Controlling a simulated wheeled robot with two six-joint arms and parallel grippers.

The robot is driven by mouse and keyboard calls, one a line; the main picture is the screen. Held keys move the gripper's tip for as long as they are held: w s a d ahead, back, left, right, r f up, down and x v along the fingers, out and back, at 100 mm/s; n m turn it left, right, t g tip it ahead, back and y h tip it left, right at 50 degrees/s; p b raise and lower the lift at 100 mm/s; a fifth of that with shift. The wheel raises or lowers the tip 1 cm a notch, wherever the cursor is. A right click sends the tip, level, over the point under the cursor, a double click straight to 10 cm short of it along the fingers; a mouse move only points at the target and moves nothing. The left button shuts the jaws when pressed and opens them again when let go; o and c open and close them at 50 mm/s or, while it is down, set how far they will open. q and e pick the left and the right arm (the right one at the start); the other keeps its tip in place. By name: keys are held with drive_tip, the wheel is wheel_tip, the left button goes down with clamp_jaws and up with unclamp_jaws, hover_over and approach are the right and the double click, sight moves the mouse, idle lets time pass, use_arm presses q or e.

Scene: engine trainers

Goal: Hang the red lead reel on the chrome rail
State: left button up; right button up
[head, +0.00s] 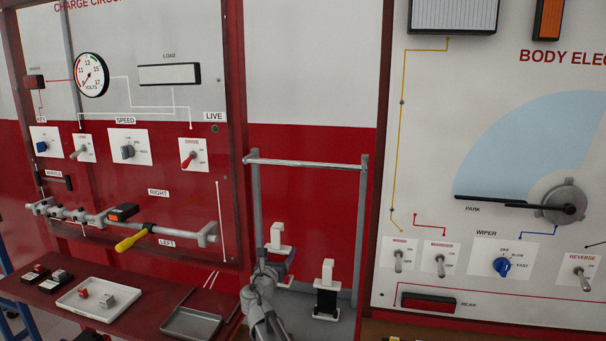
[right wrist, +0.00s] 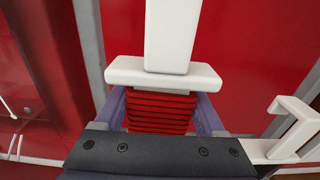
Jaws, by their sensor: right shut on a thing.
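The red lead reel (right wrist: 160,112) has a ribbed red body with a white flange and white hook above. In the right wrist view it sits between the purple fingers of my right gripper (right wrist: 162,110), which is shut on it. In the head view its white hook (head: 277,238) shows above my right gripper (head: 276,265), which hides the red body. I cannot tell whether it touches the grey shelf below. The chrome rail (head: 305,162) runs horizontally between two grey posts, well above the reel, and looks empty. My left gripper is not in view.
A black reel with a white hook (head: 327,290) stands on the grey shelf (head: 310,325) close right of the held reel; its hook (right wrist: 290,130) also shows in the wrist view. Panels with switches flank the bay. A red bench at left holds a white tray (head: 70,302) and a grey tray (head: 192,325).

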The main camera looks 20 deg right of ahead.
drive_tip(key=s+a+r+p, duration=0.4)
drive_tip(key=s+r+p, duration=0.3)
drive_tip(key=r+p, duration=0.4)
drive_tip(key=s+a+r+p, duration=0.4)
drive_tip(key=s+r+p, duration=0.3)
drive_tip(key=r+p, duration=0.4)
drive_tip(key=shift+a+r+p, duration=0.4)
drive_tip(key=shift+r, duration=0.15)
drive_tip(key=shift+w, duration=0.1)
drive_tip(key=f+b+x, duration=0.2)
drive_tip(key=x, duration=1.4)
drive_tip(key=shift+f, duration=0.15)
drive_tip(key=o, duration=1.5)
